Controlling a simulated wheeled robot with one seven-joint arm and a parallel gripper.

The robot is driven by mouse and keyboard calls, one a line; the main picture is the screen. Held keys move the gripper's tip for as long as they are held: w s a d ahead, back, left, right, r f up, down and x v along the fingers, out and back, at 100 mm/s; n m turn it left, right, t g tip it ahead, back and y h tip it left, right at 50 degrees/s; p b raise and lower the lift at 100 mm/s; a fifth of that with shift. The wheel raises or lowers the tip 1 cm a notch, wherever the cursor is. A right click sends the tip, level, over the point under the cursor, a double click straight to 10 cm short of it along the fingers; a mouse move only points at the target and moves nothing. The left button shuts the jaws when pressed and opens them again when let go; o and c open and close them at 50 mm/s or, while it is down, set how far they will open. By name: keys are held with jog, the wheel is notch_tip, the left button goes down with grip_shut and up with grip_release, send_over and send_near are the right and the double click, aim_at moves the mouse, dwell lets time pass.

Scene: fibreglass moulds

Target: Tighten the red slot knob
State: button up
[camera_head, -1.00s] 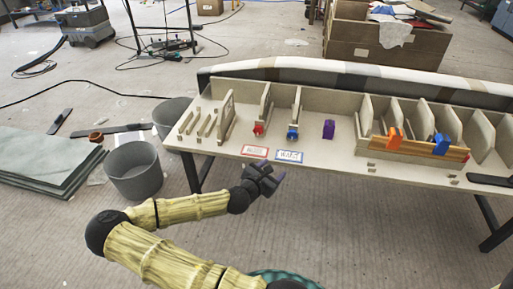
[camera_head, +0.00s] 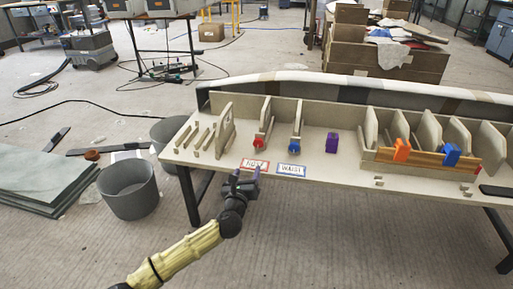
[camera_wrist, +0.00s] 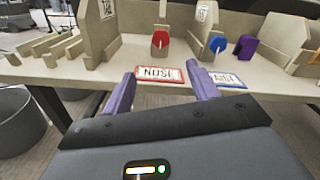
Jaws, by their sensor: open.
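The red slot knob (camera_head: 259,142) sits low at the front of a slotted divider on the bench, behind the red-framed label. In the wrist view the red knob (camera_wrist: 160,40) stands behind the label reading NOSE (camera_wrist: 158,74), between and beyond my fingers. My gripper (camera_head: 243,180) is open and empty, just in front of the bench's front edge and short of the label. Its two purple fingers (camera_wrist: 160,88) are spread apart in the wrist view. Nothing is between them but the view of the label.
A blue knob (camera_head: 295,145) stands right of the red one, behind a blue-framed label (camera_head: 291,170). A purple block (camera_head: 332,142) is farther right. A wooden rack (camera_head: 425,165) holds orange and blue pieces. Grey bins (camera_head: 128,190) stand on the floor at left.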

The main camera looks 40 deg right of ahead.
aim_at(258, 143)
jog(key=b+x, duration=0.3)
jog(key=x, duration=1.2)
jog(key=shift+w+d, duration=0.3)
jog(key=shift+d, duration=0.15)
jog(key=shift+s+d, duration=0.1)
jog(key=shift+d, duration=0.05)
jog(key=c, duration=1)
